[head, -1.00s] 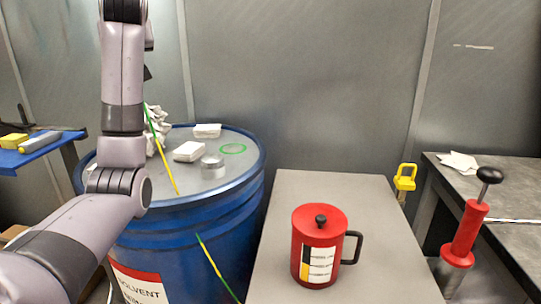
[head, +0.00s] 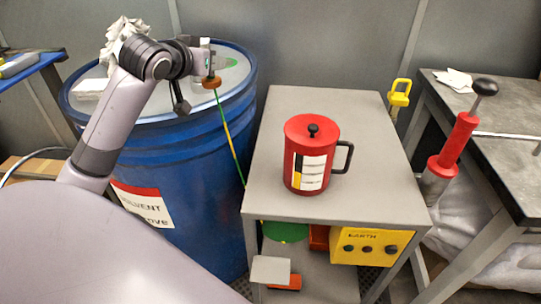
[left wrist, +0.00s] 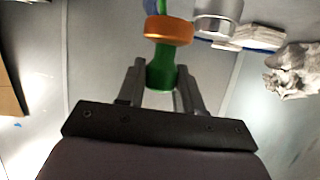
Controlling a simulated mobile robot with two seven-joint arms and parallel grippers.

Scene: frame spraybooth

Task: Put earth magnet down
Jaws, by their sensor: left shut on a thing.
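The earth magnet has a copper-orange disc (head: 211,82) and a green body, which shows in the left wrist view (left wrist: 161,72). My left gripper (head: 206,62) is shut on the green body. In the head view it holds the magnet tilted near the right side of the blue drum (head: 165,120). Whether the disc touches the lid cannot be told. A green-yellow cable (head: 228,130) runs down from the magnet. A green mark (head: 232,62) shows on the drum's lid behind the gripper. My right gripper is not in view.
A red can (head: 309,165) stands on the grey cart (head: 375,130); a yellow box labelled EARTH (head: 372,246) is below its top. A yellow clamp (head: 400,93) is at the cart's back edge. Crumpled rags (head: 125,38) lie on the drum. A red pump (head: 455,145) is at right.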

